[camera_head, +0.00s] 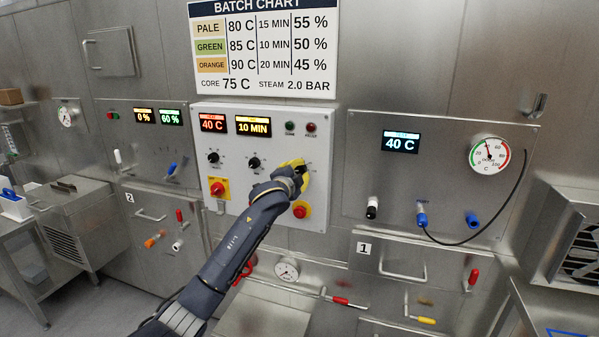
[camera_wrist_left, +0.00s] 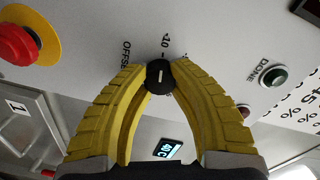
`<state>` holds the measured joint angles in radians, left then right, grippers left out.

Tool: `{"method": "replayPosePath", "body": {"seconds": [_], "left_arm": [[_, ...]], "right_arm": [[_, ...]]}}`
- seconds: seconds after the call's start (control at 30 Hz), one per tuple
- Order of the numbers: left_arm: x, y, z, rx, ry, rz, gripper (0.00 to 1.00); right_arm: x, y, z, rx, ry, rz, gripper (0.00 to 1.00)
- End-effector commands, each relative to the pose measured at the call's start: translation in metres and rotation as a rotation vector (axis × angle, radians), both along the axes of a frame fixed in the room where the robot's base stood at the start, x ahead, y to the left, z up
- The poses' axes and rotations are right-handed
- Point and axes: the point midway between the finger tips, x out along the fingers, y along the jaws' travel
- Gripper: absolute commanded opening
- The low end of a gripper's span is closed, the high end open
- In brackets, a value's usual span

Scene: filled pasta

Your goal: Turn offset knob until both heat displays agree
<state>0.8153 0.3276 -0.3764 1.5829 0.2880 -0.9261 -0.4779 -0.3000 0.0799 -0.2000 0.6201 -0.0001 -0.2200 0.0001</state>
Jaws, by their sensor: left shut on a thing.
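The black offset knob (camera_wrist_left: 160,75) shows in the left wrist view between my yellow fingertips, beside the printed word OFFSET; its white pointer line is visible. My left gripper (camera_wrist_left: 160,82) is shut on the knob. In the head view the left gripper (camera_head: 303,172) is at the right side of the white control panel (camera_head: 270,190) and largely hides the knob. The red heat display (camera_head: 213,123) on that panel reads 40 C. The blue-white heat display (camera_head: 401,142) on the steel panel to the right also reads 40 C. My right gripper is out of view.
A red stop button (camera_head: 301,211) on a yellow base sits just below the gripper. A red-and-yellow switch (camera_head: 217,188) and two black knobs are to its left. The round dial (camera_head: 489,155) and a black cable (camera_head: 512,205) are at right. A batch chart (camera_head: 264,50) hangs above.

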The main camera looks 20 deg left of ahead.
Motion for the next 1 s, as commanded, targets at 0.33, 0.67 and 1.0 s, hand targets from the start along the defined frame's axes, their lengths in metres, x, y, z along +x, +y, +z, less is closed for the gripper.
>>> {"method": "replayPosePath", "body": {"seconds": [0.33,0.67,1.0], "left_arm": [[0.000,0.001,0.001,0.000,-0.001,0.002,0.47],[0.000,0.000,0.000,0.001,-0.001,0.000,0.55],[-0.032,0.002,0.002,0.002,-0.001,-0.001,0.55]], "right_arm": [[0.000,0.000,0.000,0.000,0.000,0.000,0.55],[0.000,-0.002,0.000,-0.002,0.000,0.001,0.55],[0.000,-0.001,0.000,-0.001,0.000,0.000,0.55]]}}
